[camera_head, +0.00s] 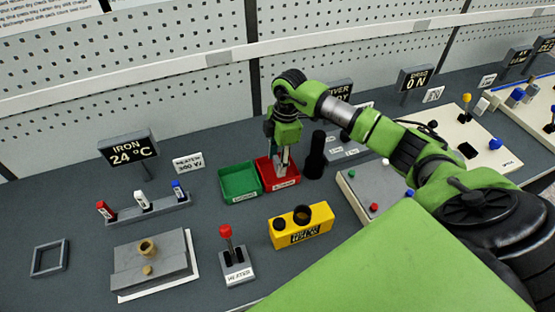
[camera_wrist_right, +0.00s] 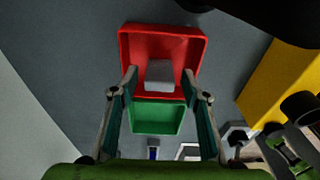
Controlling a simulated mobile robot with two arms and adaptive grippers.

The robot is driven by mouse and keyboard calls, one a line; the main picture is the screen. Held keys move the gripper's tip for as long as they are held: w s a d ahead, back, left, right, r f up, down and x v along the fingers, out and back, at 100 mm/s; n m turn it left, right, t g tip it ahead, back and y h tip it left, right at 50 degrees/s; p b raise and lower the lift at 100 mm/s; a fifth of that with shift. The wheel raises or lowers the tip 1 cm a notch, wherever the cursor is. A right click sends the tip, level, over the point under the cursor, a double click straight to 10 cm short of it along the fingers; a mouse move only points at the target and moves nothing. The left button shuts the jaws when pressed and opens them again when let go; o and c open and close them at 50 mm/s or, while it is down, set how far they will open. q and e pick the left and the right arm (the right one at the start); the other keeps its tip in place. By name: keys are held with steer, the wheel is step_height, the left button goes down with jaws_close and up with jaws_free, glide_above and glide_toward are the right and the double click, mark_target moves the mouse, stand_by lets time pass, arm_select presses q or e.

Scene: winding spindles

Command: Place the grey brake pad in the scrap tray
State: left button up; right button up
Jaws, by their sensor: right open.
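The red tray (camera_head: 266,178) stands on the bench beside a green tray (camera_head: 240,182); its label is too small to read. In the wrist view the red tray (camera_wrist_right: 128,50) is straight ahead, with the green tray (camera_wrist_right: 157,119) nearer the bottom. The grey brake pad (camera_wrist_right: 159,74) appears inside the red tray; whether it lies flat on the floor I cannot tell. My right gripper (camera_head: 283,163) is right above the red tray, pointing down. Its fingers (camera_wrist_right: 160,84) are open, one on each side of the pad with gaps. My left gripper is not in view.
A black cylinder (camera_head: 316,156) stands close right of the red tray. A red-knobbed lever (camera_head: 226,240) and a rack of coloured pieces (camera_head: 146,210) are to the left.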

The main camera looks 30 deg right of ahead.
steer(key=shift+r, duration=0.65)
step_height(320, 180, up, 11)
steer(key=d+b, duration=0.1)
steer(key=b, duration=0.2)
steer(key=shift+s+d+b, duration=0.15)
steer(key=shift+d+b, duration=0.05)
steer(key=shift+b, duration=0.1)
